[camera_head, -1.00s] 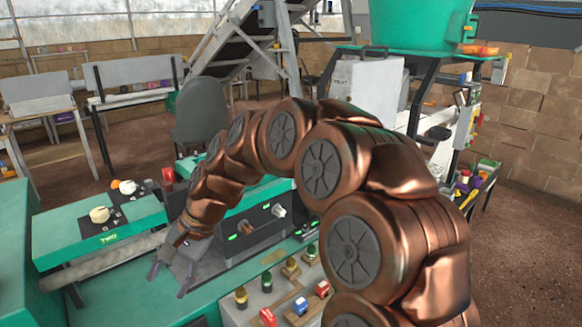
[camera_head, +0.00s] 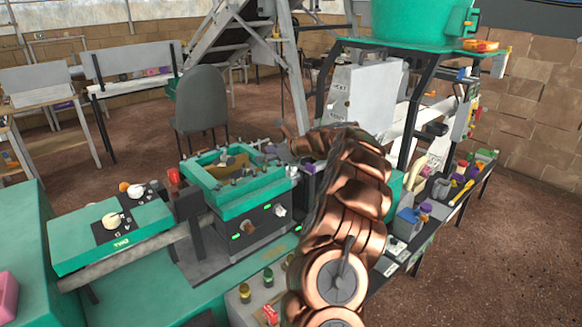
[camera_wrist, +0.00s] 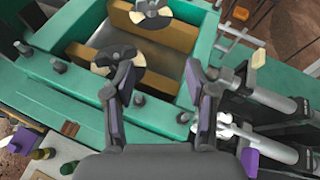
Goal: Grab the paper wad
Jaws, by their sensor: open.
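I cannot single out a paper wad with certainty. In the wrist view, a pale cream piece (camera_wrist: 105,60) with a dark part over it lies inside the green-framed tray (camera_wrist: 65,75). A second pale piece (camera_wrist: 152,10) lies farther up at the picture's top edge. My gripper (camera_wrist: 160,90) is open and empty, its two fingers apart above the tray. The nearer pale piece is just beyond the left fingertip. In the head view, the green-framed tray (camera_head: 240,207) sits on the machine, with my arm to its right; my fingers are hard to make out there.
Tan bars (camera_wrist: 175,40) cross the tray, and dark pegs stand along its rim. In the head view, a green panel with a cream knob (camera_head: 110,220) is at left and a grey chair (camera_head: 203,100) stands behind.

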